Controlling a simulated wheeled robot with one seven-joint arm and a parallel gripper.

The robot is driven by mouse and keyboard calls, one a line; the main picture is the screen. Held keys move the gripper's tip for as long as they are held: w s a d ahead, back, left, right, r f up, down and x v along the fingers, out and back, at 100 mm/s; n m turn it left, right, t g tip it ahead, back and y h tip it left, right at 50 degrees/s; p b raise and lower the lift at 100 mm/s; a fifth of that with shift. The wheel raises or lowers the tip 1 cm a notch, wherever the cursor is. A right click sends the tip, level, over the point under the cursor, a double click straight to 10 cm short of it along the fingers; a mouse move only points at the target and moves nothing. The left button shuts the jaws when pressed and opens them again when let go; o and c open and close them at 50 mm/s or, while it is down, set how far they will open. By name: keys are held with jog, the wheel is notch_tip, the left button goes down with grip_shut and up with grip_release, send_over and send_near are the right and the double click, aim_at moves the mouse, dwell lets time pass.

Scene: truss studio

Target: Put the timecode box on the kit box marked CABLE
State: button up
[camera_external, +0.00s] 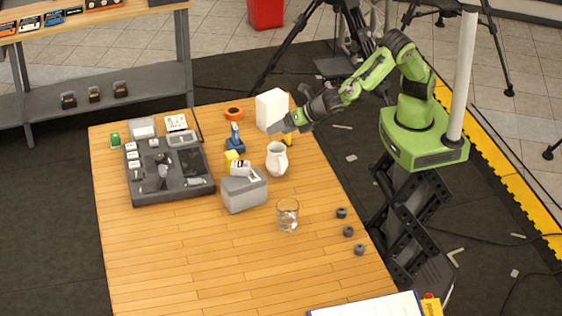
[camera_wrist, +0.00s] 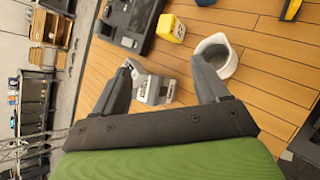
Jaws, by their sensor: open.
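My gripper (camera_external: 284,119) is open and empty, above the back right part of the table near the white block. In the wrist view my gripper (camera_wrist: 162,68) has its fingers spread, with the table below. A grey box (camera_external: 243,193) stands mid-table; a small white-faced item shows at its top back edge. A grey box with white labels (camera_wrist: 155,88) shows between the fingers in the wrist view. A small yellow box (camera_external: 231,158) stands behind the grey box; a yellow block (camera_wrist: 171,28) also shows in the wrist view. I cannot read CABLE or tell which item is the timecode box.
A white pitcher (camera_external: 277,160) stands right of the grey box, a glass (camera_external: 288,214) in front. A dark tray of small parts (camera_external: 172,190) lies left. A white block (camera_external: 271,108) and orange ring (camera_external: 234,113) are at the back. The front left table (camera_external: 160,260) is clear.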

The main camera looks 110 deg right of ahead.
jog(key=s+d+r+m+g+y, duration=0.1)
jog(key=s+d+r+m+y, duration=0.1)
jog(key=s+r+m, duration=0.35)
jog(key=s+d+r+m+g+y, duration=0.1)
jog(key=s+d+r+m, duration=0.2)
jog(key=s+m, duration=0.5)
jog(key=s+d+r+m+g+y, duration=0.15)
jog(key=s+r+m, duration=0.25)
jog(key=s, duration=0.6)
jog(key=s+f+m+b, duration=0.2)
jog(key=s+m, duration=0.3)
jog(key=s, duration=0.5)
jog(key=shift+s+y, duration=0.25)
jog(key=shift+y, duration=0.1)
jog(key=shift+a, duration=0.1)
